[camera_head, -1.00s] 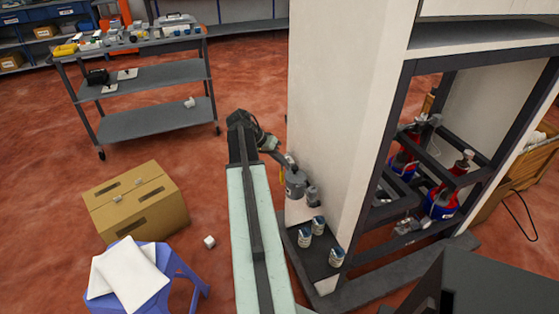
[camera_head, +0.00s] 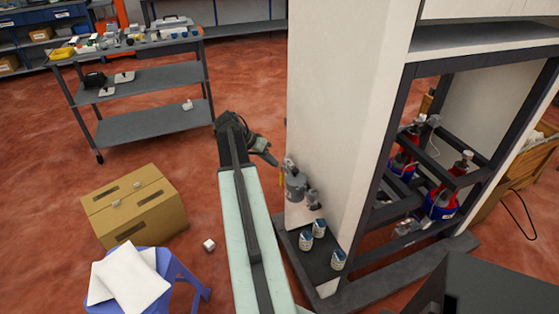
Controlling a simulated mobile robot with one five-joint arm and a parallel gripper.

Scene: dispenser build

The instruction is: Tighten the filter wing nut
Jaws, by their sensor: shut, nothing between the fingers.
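A grey filter assembly (camera_head: 296,186) is mounted low on the side of the white dispenser cabinet (camera_head: 338,100). The wing nut is too small to make out on it. My gripper (camera_head: 274,161) is at the end of my arm, just up and left of the filter assembly. Its fingers are shut and hold nothing. A small gap seems to lie between the fingertips and the filter, but contact is hard to judge at this size.
Several small cans (camera_head: 319,228) stand on the dark base ledge below the filter. A cardboard box (camera_head: 135,205), a blue stool (camera_head: 165,285) and a small white cube (camera_head: 209,245) are at left. A grey cart (camera_head: 150,125) stands behind.

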